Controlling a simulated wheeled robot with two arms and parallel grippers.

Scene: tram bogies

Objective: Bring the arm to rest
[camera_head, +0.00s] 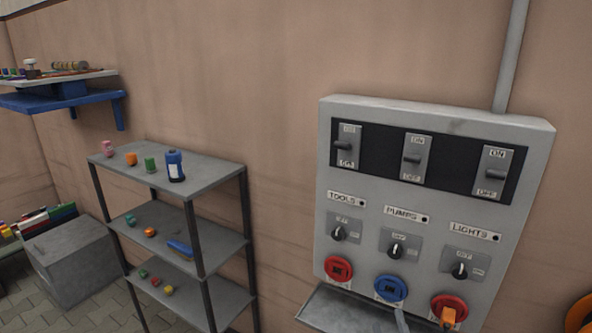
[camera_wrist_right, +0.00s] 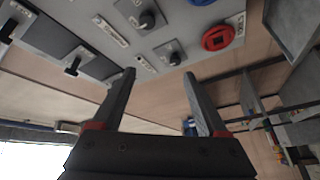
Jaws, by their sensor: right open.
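My right gripper (camera_wrist_right: 160,74) shows in the right wrist view. Its two dark fingers are spread apart with nothing between them. The grey control panel (camera_head: 432,125) hangs on the wall at the right of the head view. Its lower part also shows at the top left of the wrist view (camera_wrist_right: 190,22), beyond the fingertips; I cannot tell the exact gap. The panel has three levers on top, three rotary knobs below, and a row of red, blue and red round sockets. I cannot make out my right gripper clearly in the head view. My left gripper is in neither view.
A grey ledge (camera_head: 345,310) juts out under the panel. A grey shelf rack (camera_head: 210,176) with small coloured items stands left. A blue wall shelf (camera_head: 60,97) and a grey box (camera_head: 72,262) are further left.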

